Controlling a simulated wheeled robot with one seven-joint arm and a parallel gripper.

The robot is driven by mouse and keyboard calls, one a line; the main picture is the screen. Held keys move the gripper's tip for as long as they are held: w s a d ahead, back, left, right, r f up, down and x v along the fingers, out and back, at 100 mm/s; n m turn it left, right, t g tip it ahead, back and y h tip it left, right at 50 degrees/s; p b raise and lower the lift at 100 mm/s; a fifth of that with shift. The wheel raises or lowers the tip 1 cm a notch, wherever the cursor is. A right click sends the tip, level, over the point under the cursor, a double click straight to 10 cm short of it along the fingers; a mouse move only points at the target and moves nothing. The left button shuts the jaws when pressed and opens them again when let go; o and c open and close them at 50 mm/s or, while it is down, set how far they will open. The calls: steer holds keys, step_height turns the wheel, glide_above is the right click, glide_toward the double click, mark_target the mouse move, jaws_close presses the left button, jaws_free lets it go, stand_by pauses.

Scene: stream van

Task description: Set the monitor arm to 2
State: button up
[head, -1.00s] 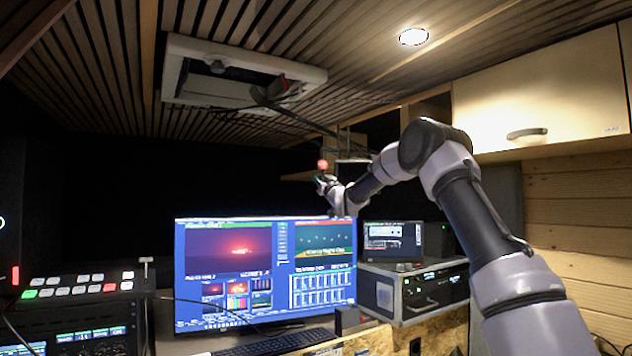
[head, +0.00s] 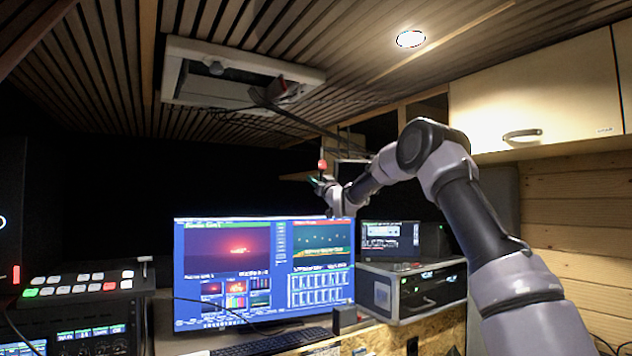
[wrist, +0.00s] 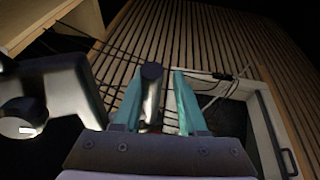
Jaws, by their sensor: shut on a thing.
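My gripper (head: 321,183) is raised above the large monitor (head: 262,272) in the head view. A small red knob (head: 322,165) shows just above its fingertips. In the wrist view the two teal fingers (wrist: 159,88) are closed about a pale rod with a dark round end (wrist: 151,72). The rod lies close to the left finger and its lower part is hidden by the gripper. I take this rod to be part of the monitor arm, though its mount is not clear. No number or setting mark is readable.
The ceiling hatch frame (head: 243,76) and dark cables hang above. The wall cabinet (head: 536,90) is at right. A small screen (head: 389,240) and a rack case (head: 412,292) stand right of the monitor, a switcher panel (head: 80,286) at left.

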steer(key=shift+s+a, duration=0.1)
steer(key=v, duration=1)
steer(key=shift+s+a+f, duration=0.2)
steer(key=shift+s+f, duration=0.1)
steer(key=shift+f, duration=0.05)
steer(key=s+d+f, duration=0.4)
steer(key=s+d, duration=0.4)
steer(key=shift+s+d+f, duration=0.25)
steer(key=shift+f, duration=0.15)
stand_by(0.5)
